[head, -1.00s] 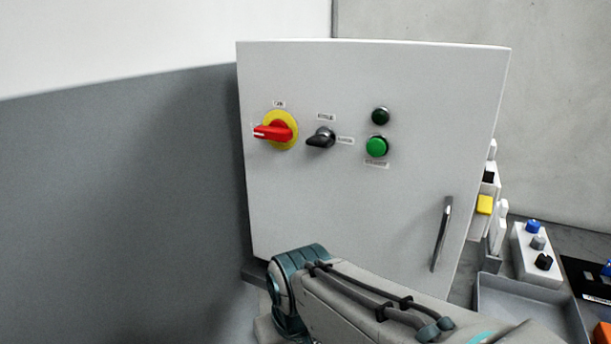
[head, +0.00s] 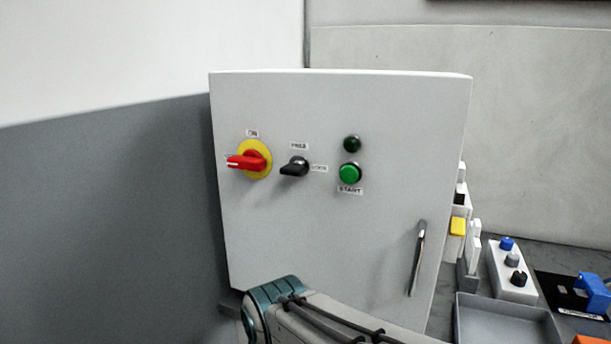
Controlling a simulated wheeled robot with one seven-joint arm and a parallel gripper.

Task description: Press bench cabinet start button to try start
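The light grey bench cabinet (head: 310,235) stands in the middle of the head view with its door shut. The green start button (head: 350,174) is on the upper right of the door, above a START label (head: 350,190). A dark, unlit lamp (head: 352,144) sits just above it. To the left are a black selector knob (head: 295,167) and a red rotary handle (head: 245,162) on a yellow disc, its grip lying sideways. Part of my arm shows below the door. My gripper is outside the view.
A metal door handle (head: 417,258) stands out at the door's lower right. A grey tray (head: 500,318), a white box with knobs (head: 512,272) and a blue item (head: 592,290) are on the bench at right. A grey panel (head: 110,220) fills the left side.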

